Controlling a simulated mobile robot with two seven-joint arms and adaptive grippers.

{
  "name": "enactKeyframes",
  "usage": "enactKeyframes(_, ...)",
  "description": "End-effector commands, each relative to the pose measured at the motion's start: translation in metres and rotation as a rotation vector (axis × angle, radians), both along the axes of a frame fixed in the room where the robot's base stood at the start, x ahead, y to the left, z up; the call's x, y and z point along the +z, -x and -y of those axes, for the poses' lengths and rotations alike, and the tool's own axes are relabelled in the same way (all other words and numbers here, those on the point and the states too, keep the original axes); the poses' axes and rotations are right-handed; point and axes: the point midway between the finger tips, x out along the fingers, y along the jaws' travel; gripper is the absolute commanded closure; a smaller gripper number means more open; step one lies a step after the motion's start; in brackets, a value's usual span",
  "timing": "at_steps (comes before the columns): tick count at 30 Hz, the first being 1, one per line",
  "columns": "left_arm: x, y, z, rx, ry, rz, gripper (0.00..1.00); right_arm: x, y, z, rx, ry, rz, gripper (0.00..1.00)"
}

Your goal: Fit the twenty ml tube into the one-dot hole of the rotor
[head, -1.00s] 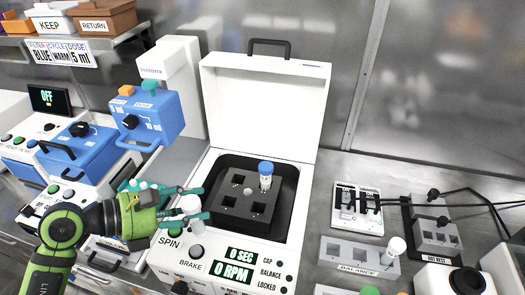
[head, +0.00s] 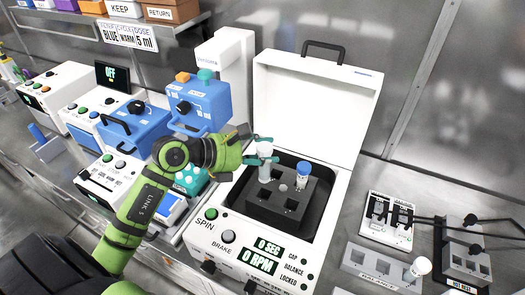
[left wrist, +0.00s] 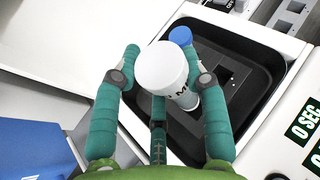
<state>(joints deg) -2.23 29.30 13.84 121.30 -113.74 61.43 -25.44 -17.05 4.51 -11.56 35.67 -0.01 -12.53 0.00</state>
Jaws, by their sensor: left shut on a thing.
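My left gripper (head: 263,146) is shut on a white-capped tube (head: 264,167), holding it roughly upright at the left side of the rotor (head: 262,213). Square rotor holes show in front. The dot marks are too small to read. My right gripper is out of view.
The centrifuge's white lid (head: 316,100) stands open behind the rotor. Its front panel (head: 228,236) reads 0 SEC and 0 RPM. A blue dispenser (head: 199,102) stands close at the left. A balance rack (head: 368,265) with a white-capped tube (head: 419,268) is at the right.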

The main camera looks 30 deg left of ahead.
Motion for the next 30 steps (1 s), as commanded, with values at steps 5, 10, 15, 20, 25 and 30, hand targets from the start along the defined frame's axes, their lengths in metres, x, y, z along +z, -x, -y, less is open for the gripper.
enactKeyframes(5, -0.017, 0.000, 0.000, -0.001, 0.000, -0.001, 0.89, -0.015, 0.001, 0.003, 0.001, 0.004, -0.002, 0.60)
enactKeyframes(10, -0.034, 0.000, 0.000, -0.001, 0.000, -0.001, 0.89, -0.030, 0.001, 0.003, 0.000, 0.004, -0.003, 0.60)
enactKeyframes(15, -0.048, 0.000, 0.000, 0.000, 0.000, 0.000, 0.89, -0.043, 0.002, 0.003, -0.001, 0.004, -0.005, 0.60)
enactKeyframes(20, -0.054, 0.000, 0.000, 0.000, 0.000, 0.000, 0.89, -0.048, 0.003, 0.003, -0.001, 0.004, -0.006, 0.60)
enactKeyframes(25, -0.054, 0.000, 0.000, 0.000, 0.000, 0.000, 0.89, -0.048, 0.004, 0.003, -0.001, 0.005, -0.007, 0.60)
enactKeyframes(30, -0.054, 0.000, 0.000, 0.000, 0.000, 0.000, 0.89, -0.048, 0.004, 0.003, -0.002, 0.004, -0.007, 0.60)
